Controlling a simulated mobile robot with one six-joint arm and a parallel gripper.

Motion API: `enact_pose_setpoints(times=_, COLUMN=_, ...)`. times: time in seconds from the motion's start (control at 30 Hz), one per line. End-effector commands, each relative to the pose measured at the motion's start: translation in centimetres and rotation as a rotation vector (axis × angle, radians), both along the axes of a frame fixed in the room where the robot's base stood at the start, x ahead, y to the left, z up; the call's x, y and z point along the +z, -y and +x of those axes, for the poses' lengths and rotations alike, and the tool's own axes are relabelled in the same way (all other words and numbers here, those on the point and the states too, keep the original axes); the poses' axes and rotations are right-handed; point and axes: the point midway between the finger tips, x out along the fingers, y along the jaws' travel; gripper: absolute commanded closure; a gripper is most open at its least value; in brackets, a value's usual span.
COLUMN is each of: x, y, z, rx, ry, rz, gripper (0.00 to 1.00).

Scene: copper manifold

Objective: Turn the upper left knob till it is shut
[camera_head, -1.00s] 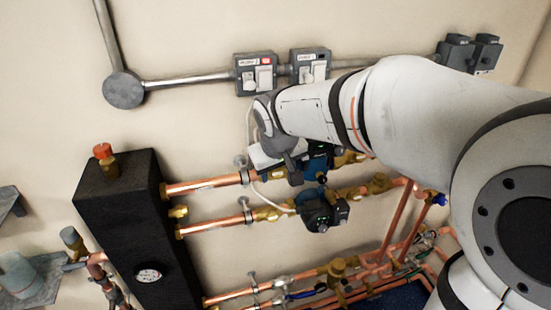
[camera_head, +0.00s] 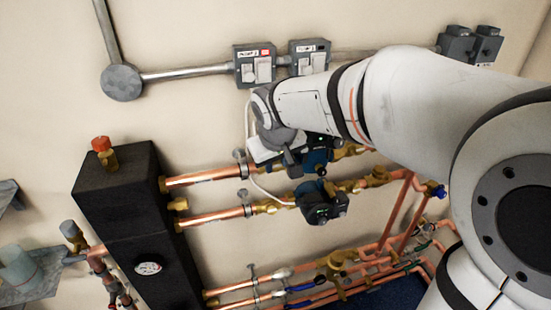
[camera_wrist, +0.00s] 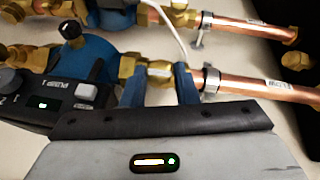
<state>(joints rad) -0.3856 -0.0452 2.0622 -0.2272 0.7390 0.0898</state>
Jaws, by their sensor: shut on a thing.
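The upper copper pipe (camera_head: 205,178) runs from the black manifold block to a pump with a blue body (camera_head: 318,158). A brass valve (camera_wrist: 158,70) sits between that pipe and the pump. In the wrist view my gripper (camera_wrist: 160,86) has its two blue fingers on either side of this brass valve and is shut on its knob. The knob itself is mostly hidden between the fingers, so its angle cannot be told. In the head view my gripper (camera_head: 268,154) hides the valve.
A lower copper pipe (camera_head: 212,217) with its own brass valve (camera_head: 266,207) and dark pump (camera_head: 322,203) runs just below. A white cable hangs beside my gripper. Grey switch boxes (camera_head: 254,66) are on the wall above. The black manifold block (camera_head: 115,187) stands at left.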

Motion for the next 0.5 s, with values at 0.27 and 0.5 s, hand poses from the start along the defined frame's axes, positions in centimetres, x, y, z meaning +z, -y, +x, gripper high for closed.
enact_pose_setpoints(times=0.27, x=-0.32, y=-0.27, z=-0.04, rx=0.072, ry=0.03, rz=-0.093, gripper=0.96)
enact_pose_setpoints(times=0.5, x=-0.61, y=-0.52, z=-0.18, rx=0.19, ry=0.077, rz=-0.254, gripper=0.96)
